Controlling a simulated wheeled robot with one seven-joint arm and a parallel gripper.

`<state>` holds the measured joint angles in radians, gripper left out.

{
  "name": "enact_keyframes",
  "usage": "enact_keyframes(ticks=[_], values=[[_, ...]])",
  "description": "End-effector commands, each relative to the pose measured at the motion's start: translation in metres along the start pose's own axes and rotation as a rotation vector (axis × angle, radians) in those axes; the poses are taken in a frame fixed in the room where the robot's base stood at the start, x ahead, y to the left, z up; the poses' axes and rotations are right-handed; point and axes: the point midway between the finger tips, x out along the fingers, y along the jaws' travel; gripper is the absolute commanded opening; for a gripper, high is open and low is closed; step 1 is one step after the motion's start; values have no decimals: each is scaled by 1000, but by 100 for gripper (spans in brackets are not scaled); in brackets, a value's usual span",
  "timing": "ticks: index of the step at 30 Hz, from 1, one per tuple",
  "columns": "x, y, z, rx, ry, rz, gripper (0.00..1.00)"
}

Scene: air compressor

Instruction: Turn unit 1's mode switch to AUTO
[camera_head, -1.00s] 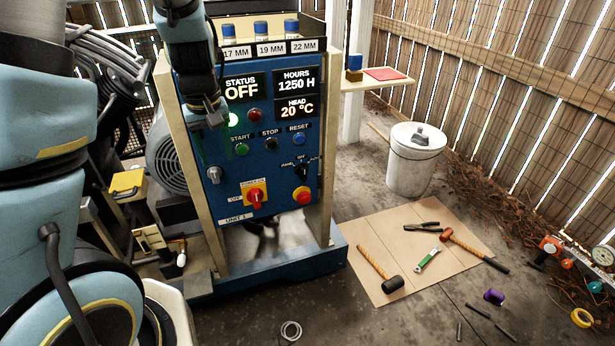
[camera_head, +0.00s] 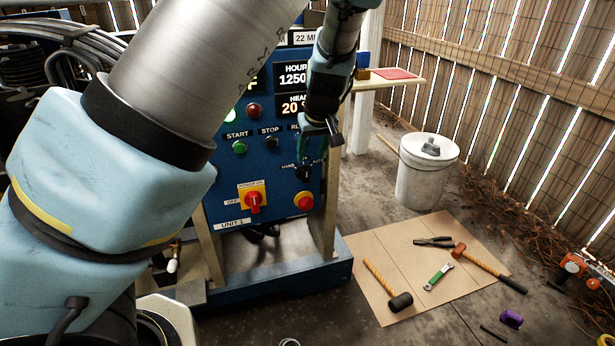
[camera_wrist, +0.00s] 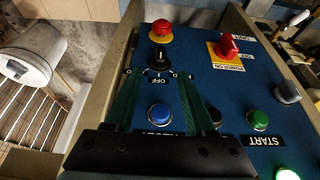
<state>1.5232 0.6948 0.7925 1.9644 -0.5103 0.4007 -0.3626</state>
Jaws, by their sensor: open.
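Unit 1's blue control panel (camera_head: 283,205) stands ahead, marked UNIT 1. Its mode switch is a black knob (camera_head: 303,173) at the right, above a red push button (camera_head: 303,201). In the wrist view, turned over, the knob (camera_wrist: 160,55) has the OFF label beside it; the side labels are partly covered. I cannot tell clearly which way it points. My gripper (camera_head: 310,152) is at the panel's right side, just above the knob. In the wrist view its two green fingers (camera_wrist: 158,76) are open, with the knob just beyond the gap between their tips. I cannot tell if they touch anything.
The blue RESET button (camera_wrist: 159,116) lies between the fingers in the wrist view. A red power switch (camera_head: 254,200) is left of the mode switch. A white bucket (camera_head: 425,175) and a mat (camera_head: 375,300) with tools lie to the right.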

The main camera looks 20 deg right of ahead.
Motion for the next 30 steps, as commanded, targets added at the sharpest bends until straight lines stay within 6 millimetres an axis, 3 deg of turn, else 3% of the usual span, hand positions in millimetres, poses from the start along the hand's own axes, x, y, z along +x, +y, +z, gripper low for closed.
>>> enact_keyframes(ticks=[9,15,21,29,30], values=[[59,-2,0,-2,-2,-2,55],[87,-2,0,-1,-2,-1,55],[98,-1,0,-1,-2,0,55],[99,-1,0,0,-2,1,55],[99,-1,0,0,-2,1,50]])
